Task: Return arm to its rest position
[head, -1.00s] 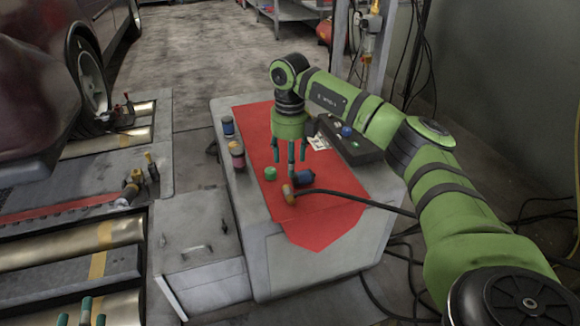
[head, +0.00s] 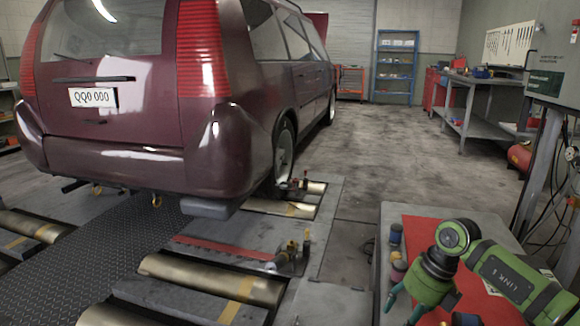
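My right arm, green with dark joints, comes in at the lower right of the head view. Its gripper (head: 403,307) points down and left over the near part of a grey cabinet top (head: 392,212) with a red mat (head: 420,226). Its teal fingers are spread apart, with nothing visible between them. The fingertips are near the bottom edge of the picture. My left gripper and arm are not in view.
A maroon van (head: 150,130) stands at left by metal rollers (head: 205,277). Open floor (head: 375,150) lies behind. A workbench (head: 470,110) stands back right.

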